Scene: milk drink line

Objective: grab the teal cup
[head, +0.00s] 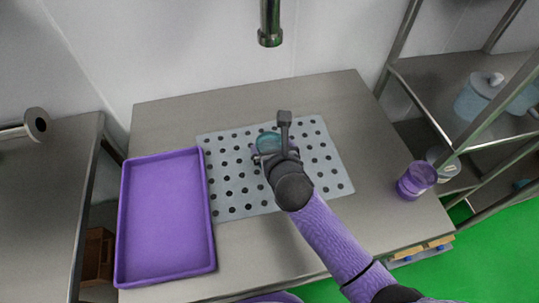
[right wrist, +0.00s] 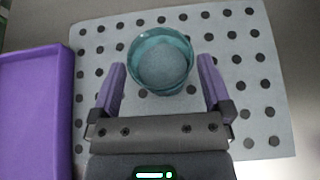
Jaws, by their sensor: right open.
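The teal cup (head: 268,141) stands on the grey perforated mat (head: 235,190) in the head view, partly hidden by my right gripper (head: 267,158). Whether a finger touches the cup cannot be told. My left gripper is not in view.
A purple tray (head: 212,250) lies left of the mat on the steel table (head: 360,120). A purple cup (head: 416,180) stands near the table's right edge. A metal spout (head: 270,25) hangs above the back. A shelf rack (head: 440,80) with jars stands at right.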

